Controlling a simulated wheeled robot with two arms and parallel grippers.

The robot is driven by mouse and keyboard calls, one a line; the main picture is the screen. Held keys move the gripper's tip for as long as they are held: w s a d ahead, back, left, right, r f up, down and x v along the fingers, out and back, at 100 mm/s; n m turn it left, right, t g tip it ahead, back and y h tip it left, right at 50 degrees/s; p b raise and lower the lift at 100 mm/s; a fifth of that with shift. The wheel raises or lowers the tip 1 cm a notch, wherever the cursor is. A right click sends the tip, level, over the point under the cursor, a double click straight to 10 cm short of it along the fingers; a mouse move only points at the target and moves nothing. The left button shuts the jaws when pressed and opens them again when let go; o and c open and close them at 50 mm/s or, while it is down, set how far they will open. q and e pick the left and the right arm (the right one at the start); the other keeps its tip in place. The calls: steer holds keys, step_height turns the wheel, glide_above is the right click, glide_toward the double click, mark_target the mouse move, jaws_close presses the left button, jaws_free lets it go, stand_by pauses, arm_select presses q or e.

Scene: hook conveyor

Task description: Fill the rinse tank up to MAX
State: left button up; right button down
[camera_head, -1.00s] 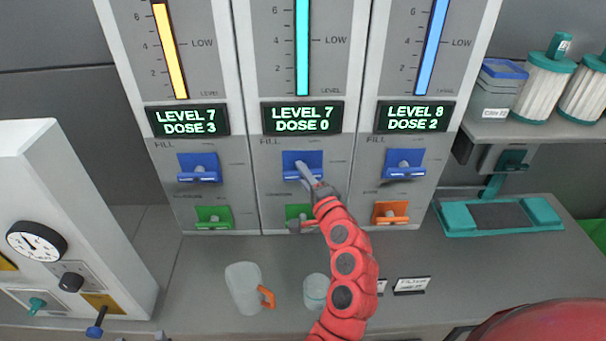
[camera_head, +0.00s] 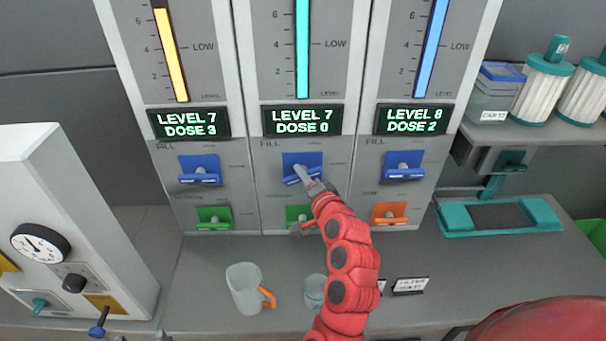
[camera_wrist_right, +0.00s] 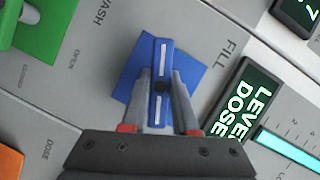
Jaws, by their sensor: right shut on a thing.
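Three tank columns show level tubes: yellow (camera_head: 172,55), teal (camera_head: 302,50) and blue (camera_head: 434,50). The middle display (camera_head: 303,121) reads LEVEL 7, DOSE 0. The left one reads LEVEL 7, DOSE 3, the right one LEVEL 8, DOSE 2. No MAX mark is in view, and I cannot read which column is the rinse tank. My right gripper (camera_head: 302,175) is shut on the middle blue FILL lever (camera_head: 291,180). In the wrist view my right gripper's fingers (camera_wrist_right: 162,82) stand on both sides of that lever (camera_wrist_right: 161,55). My left gripper is out of view.
Below the middle lever is a green lever (camera_head: 294,214), partly hidden by my arm. A jug with an orange handle (camera_head: 243,288) and a small container (camera_head: 313,292) stand on the counter. A gauge panel (camera_head: 40,243) is at left, a teal tray (camera_head: 500,216) at right.

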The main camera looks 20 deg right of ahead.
steer(key=shift+n+g+h, duration=0.4)
steer(key=shift+n, duration=0.6)
steer(key=c, duration=0.7)
jaws_free()
steer(key=shift+s, duration=0.15)
